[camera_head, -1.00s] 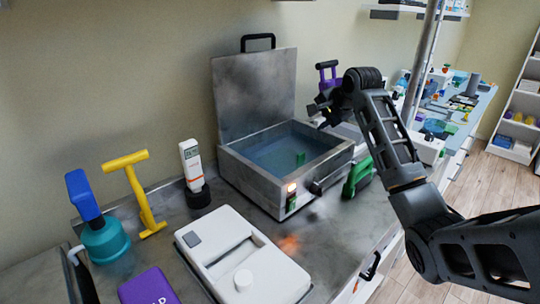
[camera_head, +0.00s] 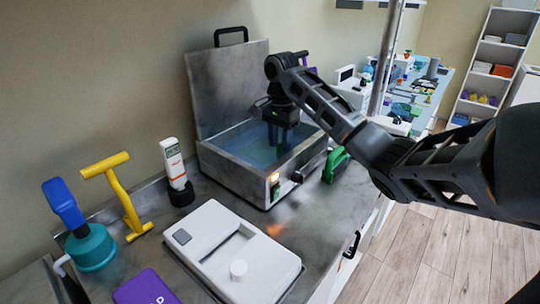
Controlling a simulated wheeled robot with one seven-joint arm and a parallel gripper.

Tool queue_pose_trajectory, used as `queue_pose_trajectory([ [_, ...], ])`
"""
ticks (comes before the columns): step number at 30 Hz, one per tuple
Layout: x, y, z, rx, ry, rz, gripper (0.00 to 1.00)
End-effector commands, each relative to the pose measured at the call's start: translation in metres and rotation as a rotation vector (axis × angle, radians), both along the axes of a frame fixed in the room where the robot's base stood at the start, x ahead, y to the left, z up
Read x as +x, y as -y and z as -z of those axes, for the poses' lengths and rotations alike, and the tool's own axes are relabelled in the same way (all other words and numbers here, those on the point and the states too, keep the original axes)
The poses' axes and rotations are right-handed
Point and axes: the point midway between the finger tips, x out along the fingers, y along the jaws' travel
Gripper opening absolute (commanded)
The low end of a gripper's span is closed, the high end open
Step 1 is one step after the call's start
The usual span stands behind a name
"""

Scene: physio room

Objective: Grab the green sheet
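The steel water bath (camera_head: 228,172) stands on the counter with its lid raised and bluish water inside. My gripper (camera_head: 277,143) points down into the bath, its fingertips at or near the water towards the back right. The fingers are small and dark here, and I cannot tell whether they are apart or closed on something. The green sheet is not visible now; a small green piece showed in the bath earlier, and my gripper may hide it.
A thermometer (camera_head: 174,163), a yellow T-handled tool (camera_head: 119,193), a teal-and-blue bottle (camera_head: 90,246), a white device (camera_head: 221,255) and a purple box (camera_head: 146,289) stand left and in front. The raised lid (camera_head: 226,88) is behind my gripper.

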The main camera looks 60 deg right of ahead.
Motion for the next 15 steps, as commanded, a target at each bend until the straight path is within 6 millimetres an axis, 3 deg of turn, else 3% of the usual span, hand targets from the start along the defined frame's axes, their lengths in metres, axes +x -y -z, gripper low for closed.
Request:
queue_pose_trajectory([
  [1, 0.001, 0.000, 0.013, 0.003, 0.000, -0.001, 0.39],
  [5, 0.000, 0.001, 0.024, 0.000, 0.000, -0.001, 0.39],
  [12, 0.000, 0.001, 0.027, 0.000, 0.001, -0.001, 0.39],
  [15, 0.000, 0.001, 0.027, 0.000, 0.001, -0.001, 0.30],
])
